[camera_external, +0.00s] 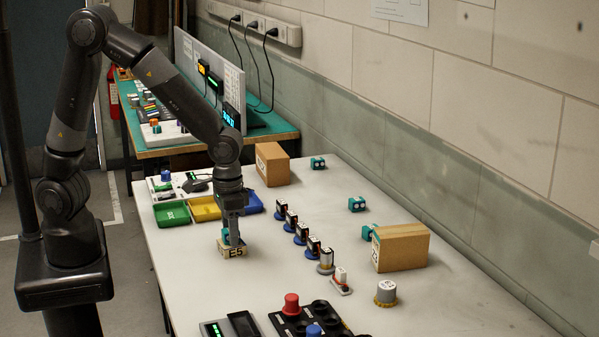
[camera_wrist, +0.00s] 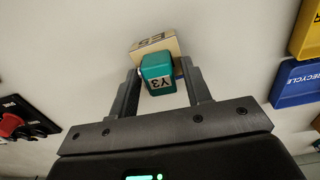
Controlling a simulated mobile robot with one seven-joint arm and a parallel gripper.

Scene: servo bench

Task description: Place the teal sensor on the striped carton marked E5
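The teal sensor (camera_wrist: 158,71), labelled Y3, sits between the two fingertips of my gripper (camera_wrist: 160,75) in the wrist view. In the external view the sensor (camera_external: 231,243) is low between the fingers (camera_external: 231,235), right over the small tan carton marked E5 (camera_external: 233,253). The carton (camera_wrist: 154,44) shows just behind the sensor in the wrist view, its marking partly visible. The sensor appears to be on or right at the carton's top. The fingers are close to its sides; whether they press on it is not clear.
Green (camera_external: 172,214), yellow (camera_external: 205,208) and blue (camera_external: 247,203) bins stand behind the carton. A row of small upright parts (camera_external: 301,232) runs to its right. Brown boxes (camera_external: 402,248) (camera_external: 272,164) and other teal sensors (camera_external: 357,204) are farther off. A black button panel (camera_external: 318,318) is at the front.

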